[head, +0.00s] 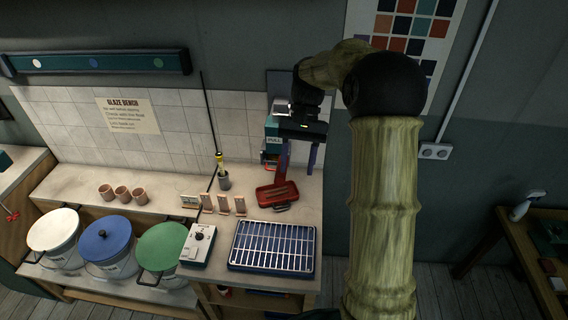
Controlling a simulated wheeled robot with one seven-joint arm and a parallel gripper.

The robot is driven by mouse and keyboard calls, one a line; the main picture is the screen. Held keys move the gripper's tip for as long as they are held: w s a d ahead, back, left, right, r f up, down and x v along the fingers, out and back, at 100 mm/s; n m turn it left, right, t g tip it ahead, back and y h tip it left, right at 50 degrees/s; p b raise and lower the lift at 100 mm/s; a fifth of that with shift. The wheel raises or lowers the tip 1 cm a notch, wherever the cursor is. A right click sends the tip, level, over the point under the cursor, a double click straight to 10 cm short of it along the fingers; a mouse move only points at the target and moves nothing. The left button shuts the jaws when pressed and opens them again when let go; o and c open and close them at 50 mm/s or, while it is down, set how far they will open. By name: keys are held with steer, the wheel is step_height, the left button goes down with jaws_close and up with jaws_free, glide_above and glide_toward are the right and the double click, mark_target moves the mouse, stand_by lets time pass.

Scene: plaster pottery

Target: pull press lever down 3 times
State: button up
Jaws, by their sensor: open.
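The press (272,130) is a teal unit marked PULL. It stands at the back right of the bench, against the tiled wall. My gripper (299,160) is open in front of the press and to its right, fingers pointing down. Its dark body covers part of the press. A small red part (269,157) shows just below the teal housing, left of my fingers. I cannot tell whether it is the lever. No contact between my fingers and the press can be made out.
A red tray (262,197) lies on the bench below my gripper. A wire rack (273,247) and a white control box (198,243) are at the front. Small tiles and a cup with a brush stand left. Lidded buckets (105,245) stand lower left.

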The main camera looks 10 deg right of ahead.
steer(key=s+a+f+n+t+h+b, duration=0.25)
steer(key=s+f+t, duration=0.45)
steer(key=s, duration=0.4)
steer(key=s+f+b, duration=0.2)
steer(key=f+b, duration=0.5)
steer(key=f, duration=0.2)
steer(key=s+f+b, duration=0.2)
steer(key=f+b, duration=0.6)
steer(key=shift+d+f+t, duration=0.4)
steer(key=shift+d, duration=0.05)
steer(key=shift+h, duration=0.25)
steer(key=shift+w, duration=0.1)
steer(key=shift+c, duration=0.2)
